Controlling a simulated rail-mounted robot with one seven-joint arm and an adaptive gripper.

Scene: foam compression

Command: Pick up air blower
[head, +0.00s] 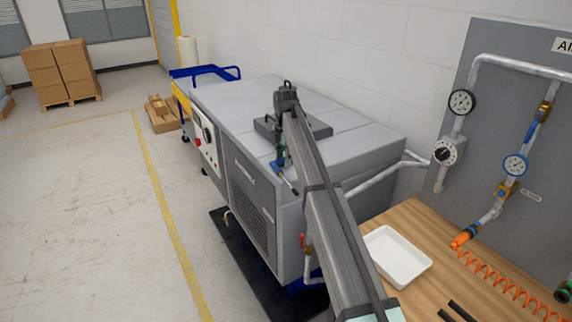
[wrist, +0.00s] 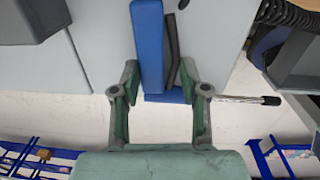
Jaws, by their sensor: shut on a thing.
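The air blower (wrist: 149,45) has a blue body, a black lever and a thin metal nozzle pointing right in the wrist view. My gripper (wrist: 158,78) is shut on it, with one green-padded finger on each side of the body and lever. My gripper there is small and partly hidden by my arm, close to the front edge of the grey machine. I cannot tell whether the blower touches the machine.
The large grey machine (head: 240,125) stands beside a wall. A wooden table (head: 415,215) with a white tray (head: 397,256) is at the lower right. A panel (head: 520,110) with gauges, pipes and an orange coiled hose is behind it.

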